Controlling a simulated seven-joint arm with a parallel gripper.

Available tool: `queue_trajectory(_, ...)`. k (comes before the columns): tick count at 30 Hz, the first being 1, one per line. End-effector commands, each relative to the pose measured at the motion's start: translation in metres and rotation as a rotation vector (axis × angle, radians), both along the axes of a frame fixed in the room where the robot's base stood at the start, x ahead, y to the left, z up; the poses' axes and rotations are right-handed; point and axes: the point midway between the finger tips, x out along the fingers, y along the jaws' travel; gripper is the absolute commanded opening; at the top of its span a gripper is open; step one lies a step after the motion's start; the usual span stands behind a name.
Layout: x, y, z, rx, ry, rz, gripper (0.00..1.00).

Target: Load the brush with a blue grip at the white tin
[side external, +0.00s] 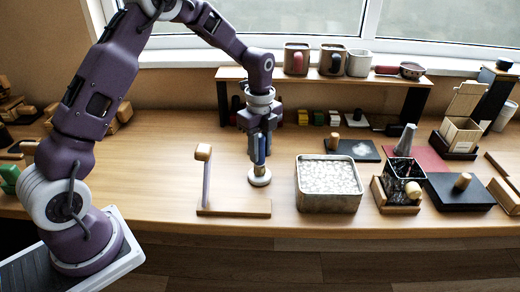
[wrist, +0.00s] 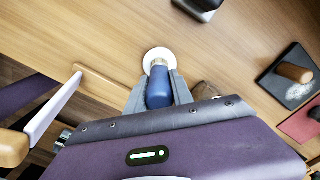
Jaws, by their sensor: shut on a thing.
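My gripper (side external: 261,150) points down and is shut on the blue grip of a brush (side external: 261,152). The brush hangs upright with its pale round head (side external: 259,177) lowest. I cannot tell whether the head touches the table or is just above it. In the wrist view the blue grip (wrist: 159,88) sits between my fingers, with the white head (wrist: 158,59) beyond it. The white tin (side external: 328,204), an open rectangular box filled with pale lumpy stuff, stands to the right of the brush, apart from it.
A wooden stand (side external: 234,209) with an upright post is left of the brush. Right of the tin are a dark speckled pot (side external: 402,180), a black slab (side external: 460,190) and a grey cone (side external: 405,140). A raised shelf (side external: 318,78) with mugs runs behind.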

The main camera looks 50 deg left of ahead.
Motion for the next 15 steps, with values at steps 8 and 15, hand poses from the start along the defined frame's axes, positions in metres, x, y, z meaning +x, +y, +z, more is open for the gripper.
queue_trajectory(8, 0.0001, 0.0000, -0.0014, 0.000, 0.000, 0.000, 0.00)
queue_trajectory(15, 0.0000, 0.0000, -0.0043, 0.000, 0.000, 0.000, 0.00)
